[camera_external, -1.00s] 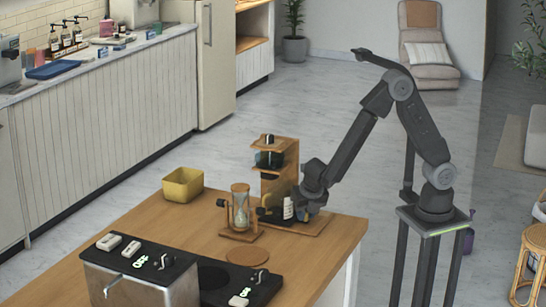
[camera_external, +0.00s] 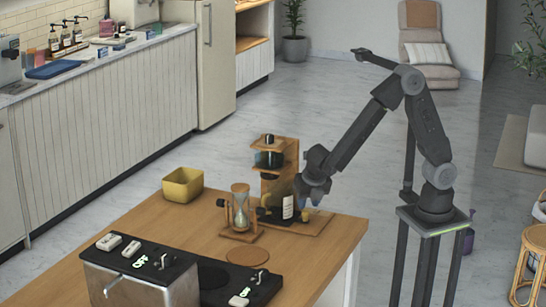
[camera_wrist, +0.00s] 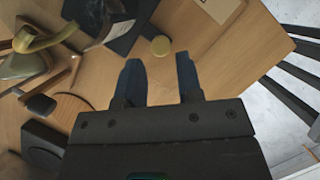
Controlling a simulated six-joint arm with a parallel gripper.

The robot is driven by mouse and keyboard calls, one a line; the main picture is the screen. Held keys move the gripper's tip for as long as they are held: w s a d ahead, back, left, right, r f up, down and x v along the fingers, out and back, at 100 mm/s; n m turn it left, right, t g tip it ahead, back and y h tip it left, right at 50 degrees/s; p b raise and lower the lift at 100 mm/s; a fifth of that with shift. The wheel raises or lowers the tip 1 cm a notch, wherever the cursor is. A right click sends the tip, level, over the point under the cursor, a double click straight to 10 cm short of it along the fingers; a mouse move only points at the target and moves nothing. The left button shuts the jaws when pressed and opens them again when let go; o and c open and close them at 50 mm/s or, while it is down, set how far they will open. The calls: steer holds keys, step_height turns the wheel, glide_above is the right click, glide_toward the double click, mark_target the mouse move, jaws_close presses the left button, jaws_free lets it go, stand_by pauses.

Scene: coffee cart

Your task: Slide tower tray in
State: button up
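The wooden tower (camera_external: 280,165) stands near the far right corner of the table, with a dark vessel on its shelf. A flat wooden tray or base (camera_external: 312,229) lies at its foot; how far it is slid in, I cannot tell. A dark bottle with a white label (camera_external: 287,208) stands upright in front of the tower. My gripper (camera_external: 308,203) is just right of the bottle, pointing down. In the wrist view my gripper (camera_wrist: 160,83) has its fingers apart with nothing visible between them. A round tan cap or disc (camera_wrist: 160,45) lies beyond the fingertips.
A round wooden coaster (camera_external: 247,256), a yellow box (camera_external: 182,184) and a black-topped machine (camera_external: 190,270) share the table. The table's right edge is close to my gripper.

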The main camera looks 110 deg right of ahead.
steer(key=v, duration=0.9)
steer(key=shift+d, duration=0.15)
steer(key=m+t+y, duration=0.4)
steer(key=m+y, duration=0.1)
steer(key=m, duration=1.3)
glide_toward(306, 210)
steer(key=shift+t, duration=0.3)
steer(key=x, duration=1)
steer(key=shift+s+f, duration=0.15)
steer(key=shift+f, duration=0.15)
jaws_close()
